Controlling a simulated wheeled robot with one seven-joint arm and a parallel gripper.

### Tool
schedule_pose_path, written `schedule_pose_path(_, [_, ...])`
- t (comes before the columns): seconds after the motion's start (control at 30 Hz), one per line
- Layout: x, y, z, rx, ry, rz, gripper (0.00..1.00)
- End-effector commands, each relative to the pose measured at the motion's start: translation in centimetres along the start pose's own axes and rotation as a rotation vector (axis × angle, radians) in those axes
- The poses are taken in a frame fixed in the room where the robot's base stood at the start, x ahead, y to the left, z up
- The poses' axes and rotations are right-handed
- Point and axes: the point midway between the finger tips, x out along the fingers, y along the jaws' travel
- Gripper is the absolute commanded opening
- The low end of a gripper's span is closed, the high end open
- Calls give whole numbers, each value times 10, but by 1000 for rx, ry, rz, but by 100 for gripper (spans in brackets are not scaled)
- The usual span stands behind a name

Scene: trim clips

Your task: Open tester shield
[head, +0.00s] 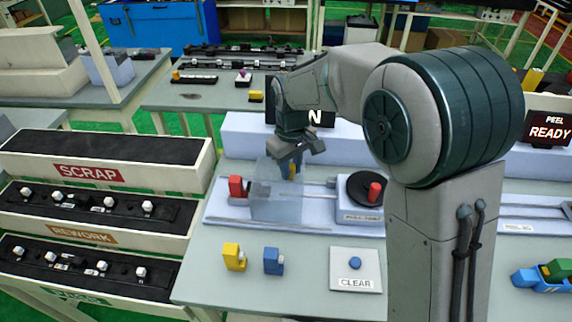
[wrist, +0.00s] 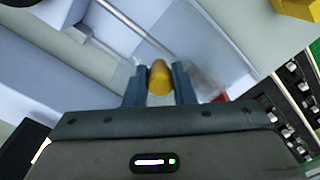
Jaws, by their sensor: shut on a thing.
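The tester (head: 335,213) is a pale blue-grey bench fixture with rails, a red block at its left end and a dark round dial with a red knob at its right. Its clear shield (head: 277,203) stands over the left part, next to the red block (head: 237,187). My gripper (head: 290,168) is at the shield's top edge. In the wrist view my gripper (wrist: 159,80) has its two fingers on either side of a yellow rounded handle (wrist: 159,78), shut on it. The clear shield panel shows faintly around the handle. How far the shield is raised I cannot tell.
A yellow clip (head: 234,257), a blue clip (head: 273,261) and a CLEAR button plate (head: 356,270) lie in front of the tester. SCRAP (head: 190,175) and REWORK (head: 185,239) bins stand at left. A READY display (head: 549,131) is at right.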

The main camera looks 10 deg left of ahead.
Motion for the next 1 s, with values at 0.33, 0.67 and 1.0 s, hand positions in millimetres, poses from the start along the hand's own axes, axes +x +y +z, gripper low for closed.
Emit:
schedule_pose_path(0.33, [-1, -4, 0, -19, 1, 2, 0])
schedule_pose_path(0.67, [-1, -2, 1, -14, 0, 1, 45])
schedule_pose_path(1.0, [-28, -2, 1, -12, 6, 3, 45])
